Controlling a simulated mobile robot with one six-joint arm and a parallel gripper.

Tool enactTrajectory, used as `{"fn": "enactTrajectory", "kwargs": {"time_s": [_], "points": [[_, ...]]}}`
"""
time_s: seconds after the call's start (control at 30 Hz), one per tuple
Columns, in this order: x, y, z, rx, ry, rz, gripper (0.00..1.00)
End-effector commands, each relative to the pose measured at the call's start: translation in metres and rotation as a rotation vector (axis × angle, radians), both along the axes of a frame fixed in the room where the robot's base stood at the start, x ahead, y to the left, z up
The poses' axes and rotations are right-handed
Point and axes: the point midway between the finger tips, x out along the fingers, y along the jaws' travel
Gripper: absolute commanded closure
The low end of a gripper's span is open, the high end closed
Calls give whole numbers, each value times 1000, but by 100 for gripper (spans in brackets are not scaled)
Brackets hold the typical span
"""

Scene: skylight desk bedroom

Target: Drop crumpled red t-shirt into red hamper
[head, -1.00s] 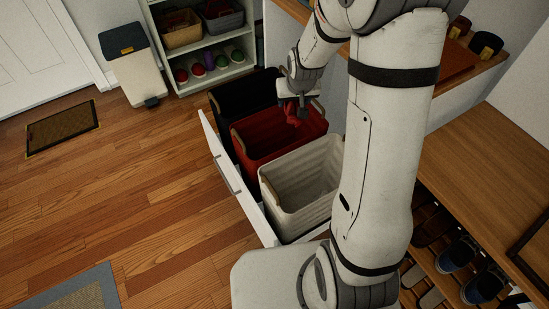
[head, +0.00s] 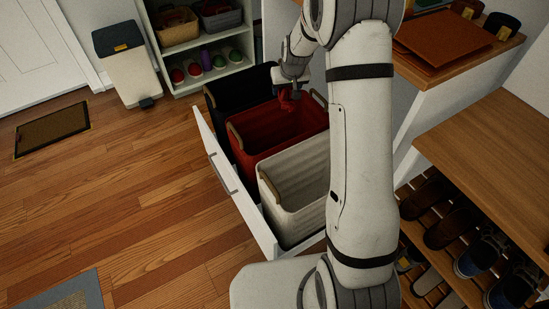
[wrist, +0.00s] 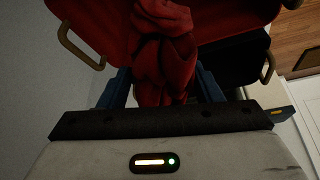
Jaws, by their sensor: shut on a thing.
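The crumpled red t-shirt (wrist: 165,55) hangs from my gripper, and in the head view it is a small red bundle (head: 287,101). My gripper (head: 290,88) is shut on it; in the wrist view the blue fingers (wrist: 165,88) stand on either side of the cloth. The red hamper (head: 262,148) is the middle one of three in a pulled-out white drawer. The shirt appears over the far part of its opening; its exact height above the rim is hard to tell. The red hamper and its handle also fill the top of the wrist view (wrist: 95,25).
A black hamper (head: 226,103) stands behind the red one and a pale hamper (head: 290,215) in front. The white drawer front (head: 228,180) borders them on the left. A wooden bench with shoes (head: 490,145) is at right. The floor at left is mostly clear.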

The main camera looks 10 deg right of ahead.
Motion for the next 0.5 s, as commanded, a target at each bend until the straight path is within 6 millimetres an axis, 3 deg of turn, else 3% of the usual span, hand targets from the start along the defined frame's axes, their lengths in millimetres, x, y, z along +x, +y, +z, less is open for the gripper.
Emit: {"fn": "enactTrajectory", "kwargs": {"time_s": [0.2, 0.5], "points": [[0, 1, -29, 0, 0, 1, 67], [0, 1, -35, 0, -1, 1, 67]]}}
